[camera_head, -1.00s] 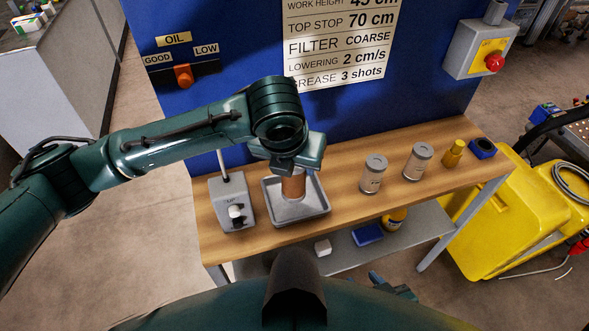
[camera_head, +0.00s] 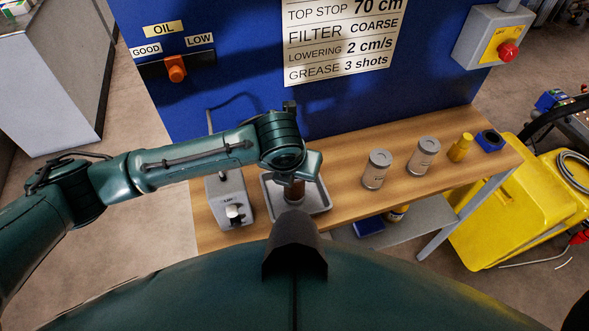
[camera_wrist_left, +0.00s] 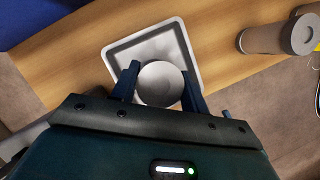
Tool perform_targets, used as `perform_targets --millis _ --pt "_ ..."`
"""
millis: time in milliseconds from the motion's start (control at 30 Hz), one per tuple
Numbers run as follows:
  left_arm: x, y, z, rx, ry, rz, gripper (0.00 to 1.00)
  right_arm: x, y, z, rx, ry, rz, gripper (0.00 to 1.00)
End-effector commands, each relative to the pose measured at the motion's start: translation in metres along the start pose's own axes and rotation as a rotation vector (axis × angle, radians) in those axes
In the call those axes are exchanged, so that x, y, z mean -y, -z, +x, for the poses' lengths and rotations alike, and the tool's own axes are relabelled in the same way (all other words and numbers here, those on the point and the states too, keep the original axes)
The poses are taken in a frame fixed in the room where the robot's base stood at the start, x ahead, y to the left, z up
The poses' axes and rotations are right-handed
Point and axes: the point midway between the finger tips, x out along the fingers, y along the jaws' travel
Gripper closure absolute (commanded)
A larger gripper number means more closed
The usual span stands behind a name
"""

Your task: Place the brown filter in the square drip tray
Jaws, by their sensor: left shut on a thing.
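The brown filter (camera_head: 294,192) is a short cylinder with a grey top. It stands upright within the outline of the square grey drip tray (camera_head: 322,205); I cannot tell whether its base touches the tray floor. My left gripper (camera_head: 293,181) is above it, shut on its sides. In the left wrist view the filter's round grey top (camera_wrist_left: 160,82) is between the two fingers of my gripper (camera_wrist_left: 161,88), with the tray (camera_wrist_left: 184,45) behind it. The filter's lower part is partly hidden in the head view. My right gripper is not in view.
A grey box with a knob (camera_head: 231,200) stands left of the tray. Two grey-topped cylinders (camera_head: 376,169) (camera_head: 423,155), a yellow bottle (camera_head: 460,148) and a blue holder (camera_head: 489,141) stand to the right. The blue panel (camera_head: 240,110) rises behind the wooden bench (camera_head: 345,180).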

Motion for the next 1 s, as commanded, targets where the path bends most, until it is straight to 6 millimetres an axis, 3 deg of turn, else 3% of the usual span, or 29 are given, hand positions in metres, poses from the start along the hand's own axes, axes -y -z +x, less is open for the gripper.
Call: perform_targets --millis 367,400,633,867,1000 --pt "0.000 0.002 0.006 0.003 0.001 0.001 0.87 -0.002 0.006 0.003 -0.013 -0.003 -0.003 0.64" --pt "0.000 0.002 0.006 0.002 0.000 0.001 0.52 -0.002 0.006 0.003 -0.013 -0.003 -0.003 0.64" --pt "0.000 0.002 0.006 0.001 0.000 0.001 0.33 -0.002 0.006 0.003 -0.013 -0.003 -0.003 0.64" --pt "0.000 0.002 0.005 0.002 0.000 0.001 0.33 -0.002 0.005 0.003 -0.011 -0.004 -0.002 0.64" --pt "0.000 0.000 -0.005 0.003 0.001 0.001 0.33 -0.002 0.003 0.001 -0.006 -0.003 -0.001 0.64"
